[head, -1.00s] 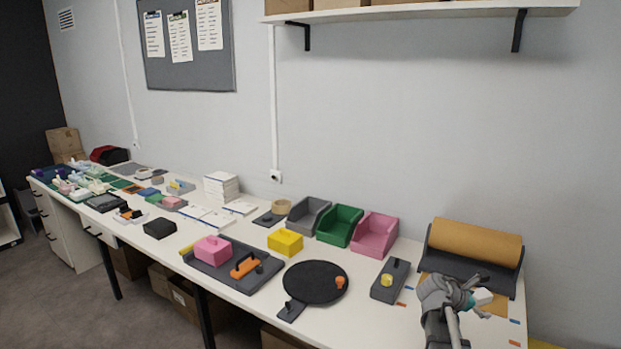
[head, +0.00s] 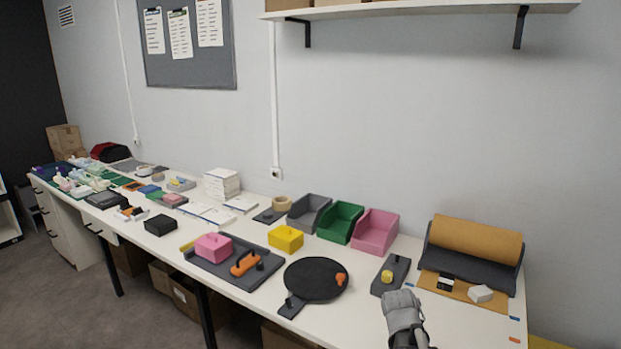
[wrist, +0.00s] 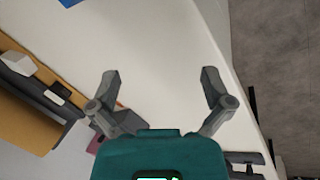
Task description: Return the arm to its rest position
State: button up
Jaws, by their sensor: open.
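My gripper (wrist: 160,85) is open in the wrist view, with its two grey fingers spread wide and nothing between them. Beneath it is bare white bench top. In the head view, a grey part of my arm shows at the front edge of the bench, below the small grey block with a yellow knob (head: 387,277); the fingers are hidden there. The arm is clear of the objects on the bench. A small white box (head: 480,294) lies on the brown paper sheet (head: 456,289), right of my arm and beside a small black item (head: 445,283).
A brown paper roll (head: 474,240) sits in its dark holder behind the sheet. Grey, green (head: 341,222) and pink (head: 375,231) bins stand along the wall. A round black plate (head: 316,278) and a dark tray (head: 215,268) lie to the left. A shelf (head: 420,10) hangs above.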

jog(key=s+a+f+m+y+b, duration=0.1)
jog(key=s+a+m+y, duration=0.1)
jog(key=a, duration=0.2)
jog(key=s+a+f+m+y, duration=0.1)
jog(key=s+a+m, duration=0.15)
jog(key=a, duration=0.25)
notch_tip(320, 180, down, 9)
jog(key=s+g+b, duration=0.2)
jog(key=b, duration=0.7)
notch_tip(320, 180, up, 16)
jog(key=p, duration=1.6)
jog(key=shift+s+d, duration=0.15)
jog(key=shift+d, duration=0.1)
